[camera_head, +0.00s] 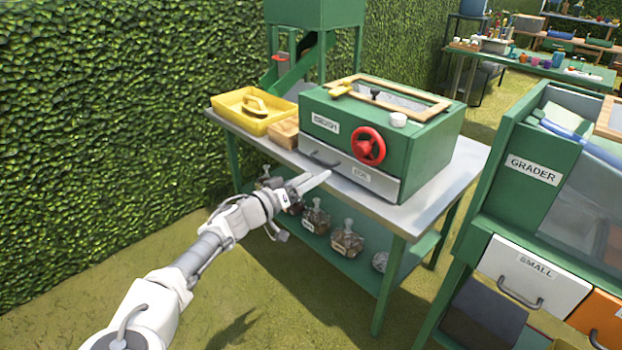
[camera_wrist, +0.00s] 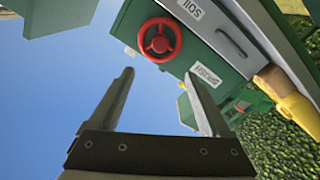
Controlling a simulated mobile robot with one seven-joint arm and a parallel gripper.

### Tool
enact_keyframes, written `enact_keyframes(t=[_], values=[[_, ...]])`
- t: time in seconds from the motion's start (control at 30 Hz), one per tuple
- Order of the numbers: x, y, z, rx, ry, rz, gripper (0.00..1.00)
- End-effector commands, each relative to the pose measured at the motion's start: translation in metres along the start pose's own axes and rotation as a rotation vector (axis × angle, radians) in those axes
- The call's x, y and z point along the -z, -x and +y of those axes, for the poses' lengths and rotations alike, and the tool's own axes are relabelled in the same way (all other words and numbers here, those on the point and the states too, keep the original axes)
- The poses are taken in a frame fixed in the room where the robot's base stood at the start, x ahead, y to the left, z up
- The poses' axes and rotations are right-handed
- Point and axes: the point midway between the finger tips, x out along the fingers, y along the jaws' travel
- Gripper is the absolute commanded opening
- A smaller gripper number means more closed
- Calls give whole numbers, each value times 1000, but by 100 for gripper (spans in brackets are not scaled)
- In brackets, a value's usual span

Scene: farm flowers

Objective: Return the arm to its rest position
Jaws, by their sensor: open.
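My gripper (camera_head: 308,184) is at the end of my outstretched arm, in front of the grey table's near left edge in the head view. In the wrist view my gripper (camera_wrist: 160,100) has its two fingers wide apart with nothing between them. The green box machine (camera_head: 380,135) with a red hand wheel (camera_head: 368,146) stands on the table just beyond my fingertips. Its grey drawer front (camera_head: 350,168) has a dark handle and a label. In the wrist view the machine (camera_wrist: 180,50) appears upside down behind the fingers. I cannot tell whether a finger touches the drawer front.
The metal table (camera_head: 440,190) has several jars on its lower shelf (camera_head: 330,240). A yellow tray (camera_head: 252,110) sits at its left end. A green grader cabinet (camera_head: 535,165) stands to the right. A hedge (camera_head: 100,120) runs along the left. Open grass (camera_head: 290,300) lies in front.

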Motion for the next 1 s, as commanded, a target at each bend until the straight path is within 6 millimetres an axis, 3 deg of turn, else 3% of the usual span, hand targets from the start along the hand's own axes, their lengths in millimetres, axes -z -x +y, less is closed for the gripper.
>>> enact_keyframes(t=[0.43,0.57,0.8,1.0], values=[[0,-1,0,0,0,-3,81],[-10,-13,12,-17,1,-61,81],[-70,-61,74,-67,14,-393,81],[-119,-73,122,-45,15,-687,81]])
